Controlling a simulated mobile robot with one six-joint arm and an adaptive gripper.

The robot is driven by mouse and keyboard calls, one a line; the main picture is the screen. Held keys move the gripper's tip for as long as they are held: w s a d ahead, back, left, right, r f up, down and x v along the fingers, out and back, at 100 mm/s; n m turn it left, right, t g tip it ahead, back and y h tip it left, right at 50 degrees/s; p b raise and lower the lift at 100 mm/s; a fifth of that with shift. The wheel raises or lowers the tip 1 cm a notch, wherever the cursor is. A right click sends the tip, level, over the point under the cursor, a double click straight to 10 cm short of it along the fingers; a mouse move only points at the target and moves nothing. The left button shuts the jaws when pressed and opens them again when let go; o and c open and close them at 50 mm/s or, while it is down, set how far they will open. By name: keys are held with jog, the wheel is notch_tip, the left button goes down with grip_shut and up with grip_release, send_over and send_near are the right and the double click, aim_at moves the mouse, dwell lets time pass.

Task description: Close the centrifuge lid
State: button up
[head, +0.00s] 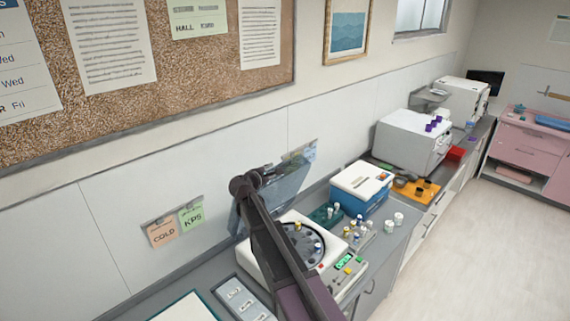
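The centrifuge (327,279) is a white bench-top box with a round dark rotor bowl (313,246) and a front panel with a green lit display (344,262) that seems to read OPEN. Its bluish-grey, see-through lid (287,184) stands raised at the back, leaning towards the wall. A few capped tubes show in the bowl. My dark arm crosses in front of the centrifuge and hides part of its top and of the lid. I cannot make out my gripper; it does not show in this view.
Several small vials (389,226) and a tube rack stand right of the centrifuge. A blue and white box (361,190), an orange tray (428,192) and a white machine (411,145) stand further along the counter. A grey panel (240,297) lies front left. Sticky notes (163,233) are on the wall.

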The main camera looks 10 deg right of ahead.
aim_at(284, 163)
jog(key=b+x, duration=0.2)
jog(key=x, duration=1)
jog(key=shift+w+b, duration=0.15)
jog(key=shift+b, duration=0.15)
grip_shut()
